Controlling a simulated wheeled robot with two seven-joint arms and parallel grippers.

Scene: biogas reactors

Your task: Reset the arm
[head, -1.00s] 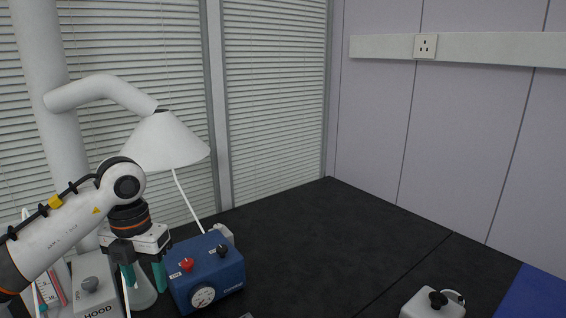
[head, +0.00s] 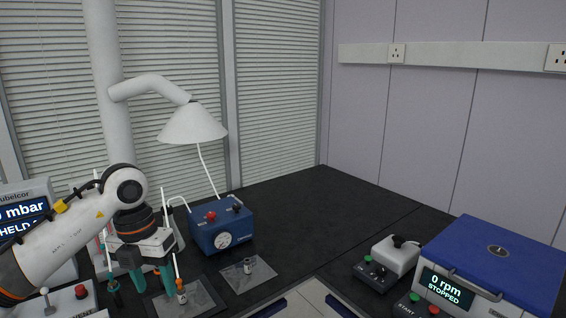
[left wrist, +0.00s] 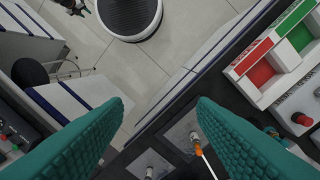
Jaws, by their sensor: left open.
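My left arm comes in from the left in the head view. Its gripper (head: 152,284) points down over the left part of the black bench, with its teal fingers apart. In the left wrist view the two teal fingers (left wrist: 160,130) stand wide apart with nothing between them. Beyond them are the bench edge and the floor. An orange-capped probe (head: 181,290) stands near the right finger in the head view; I cannot tell whether they touch.
A blue box with a gauge (head: 222,228) stands behind the gripper under a white hood (head: 193,124). Grey mats (head: 262,272) lie in front. A blue-lidded centrifuge (head: 492,262) and a small white device (head: 396,256) stand at right. A pressure display (head: 22,222) is at left. The rear bench is clear.

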